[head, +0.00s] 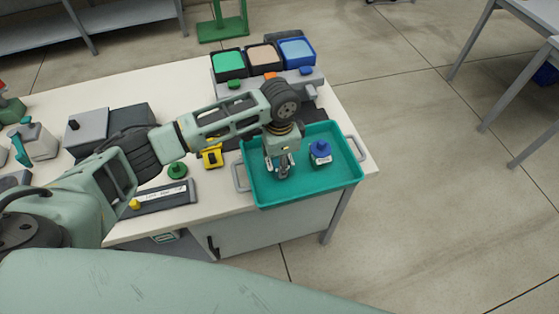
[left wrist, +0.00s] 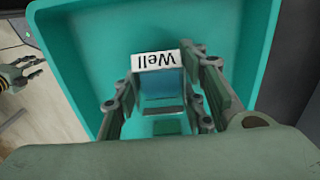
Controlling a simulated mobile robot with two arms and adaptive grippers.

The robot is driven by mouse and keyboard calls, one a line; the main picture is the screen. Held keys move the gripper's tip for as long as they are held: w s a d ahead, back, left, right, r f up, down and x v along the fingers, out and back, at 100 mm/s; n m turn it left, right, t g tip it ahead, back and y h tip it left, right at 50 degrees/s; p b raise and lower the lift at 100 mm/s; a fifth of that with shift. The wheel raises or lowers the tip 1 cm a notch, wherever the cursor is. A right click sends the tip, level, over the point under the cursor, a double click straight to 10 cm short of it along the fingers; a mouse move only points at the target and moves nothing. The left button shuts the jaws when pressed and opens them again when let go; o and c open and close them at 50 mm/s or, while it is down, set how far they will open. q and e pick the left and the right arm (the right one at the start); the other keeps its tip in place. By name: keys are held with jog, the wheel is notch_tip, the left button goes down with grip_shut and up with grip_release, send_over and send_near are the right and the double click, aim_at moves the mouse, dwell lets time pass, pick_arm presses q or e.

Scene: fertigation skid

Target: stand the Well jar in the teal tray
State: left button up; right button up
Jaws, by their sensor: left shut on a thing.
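The Well jar (left wrist: 162,85) is between my left gripper's fingers in the left wrist view, its white label reading "Well" upside down above a blue body. My left gripper (head: 283,172) is shut on it, inside the outline of the teal tray (head: 325,190) in the head view. In the head view the gripper mostly hides the held jar; I cannot tell whether it touches the tray floor. The tray also fills much of the left wrist view (left wrist: 80,35). My right gripper (left wrist: 30,72) shows at that view's left edge, fingers apart and empty.
A blue-lidded jar (head: 321,153) stands in the tray, right of my left gripper; its label is too small to read. Green, tan and blue bins (head: 262,57) stand behind the tray. A yellow item (head: 212,155) and green knob (head: 177,170) lie left of it.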

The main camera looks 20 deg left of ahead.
jog(key=shift+d, duration=0.15)
pick_arm(q)
jog(key=o, duration=1.2)
jog(key=shift+f, duration=0.1)
pick_arm(e)
jog(key=shift+d, duration=0.3)
pick_arm(q)
notch_tip(320, 180, up, 12)
jog(key=b, duration=0.1)
jog(key=shift+r, duration=0.2)
pick_arm(e)
jog(key=shift+a+f, duration=0.3)
jog(key=shift+f, duration=0.4)
pick_arm(q)
jog(key=shift+f, duration=0.1)
pick_arm(e)
jog(key=shift+w, duration=0.1)
